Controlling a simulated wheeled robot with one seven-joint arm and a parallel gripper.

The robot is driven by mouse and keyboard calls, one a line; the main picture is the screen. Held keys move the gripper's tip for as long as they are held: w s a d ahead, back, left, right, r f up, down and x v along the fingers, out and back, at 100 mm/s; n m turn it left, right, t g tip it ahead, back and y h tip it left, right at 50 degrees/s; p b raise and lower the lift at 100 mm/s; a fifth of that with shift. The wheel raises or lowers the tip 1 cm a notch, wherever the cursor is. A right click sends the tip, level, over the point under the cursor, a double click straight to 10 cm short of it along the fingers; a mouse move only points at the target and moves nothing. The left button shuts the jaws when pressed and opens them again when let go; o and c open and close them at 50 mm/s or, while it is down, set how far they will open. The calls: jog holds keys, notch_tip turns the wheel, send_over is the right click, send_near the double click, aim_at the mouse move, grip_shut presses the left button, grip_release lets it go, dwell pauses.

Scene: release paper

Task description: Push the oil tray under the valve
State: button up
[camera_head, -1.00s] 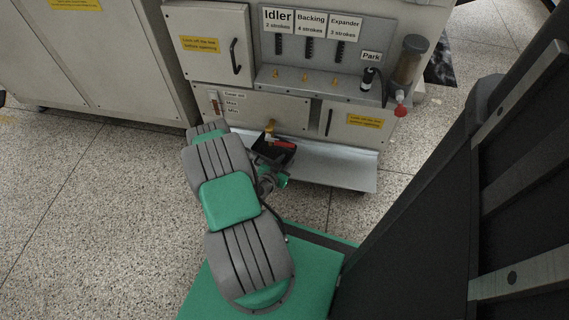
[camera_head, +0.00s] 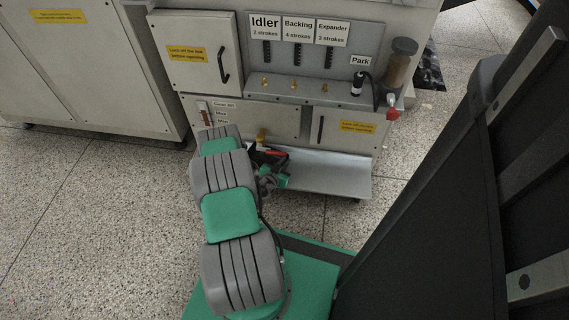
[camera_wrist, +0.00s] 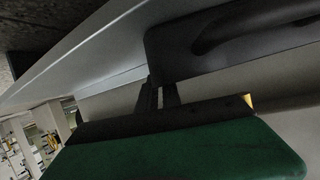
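The valve (camera_head: 261,136) is a brass-yellow fitting low on the front of the machine, with a red handle (camera_head: 272,153) beside it. The black oil tray (camera_head: 277,161) is at the left part of the low metal shelf, close to the valve and mostly hidden behind my arm. In the wrist view the oil tray (camera_wrist: 225,45) is a large dark shape at upper right. My gripper (camera_wrist: 159,85) has its two dark fingers close together at the tray's edge; whether they touch it or each other is unclear. In the head view my gripper is largely hidden by the arm.
The pale metal shelf (camera_head: 335,178) runs right from the tray and is bare there. The machine panel above holds labelled gauges and a black parked tool (camera_head: 359,86) with a cable. Grey cabinets (camera_head: 85,75) stand at left. Speckled floor is open in front.

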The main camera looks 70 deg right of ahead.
grip_shut()
dwell(0.9)
jog(key=shift+w+a, duration=0.4)
jog(key=shift+a, duration=0.4)
jog(key=shift+o, duration=2.4)
grip_release()
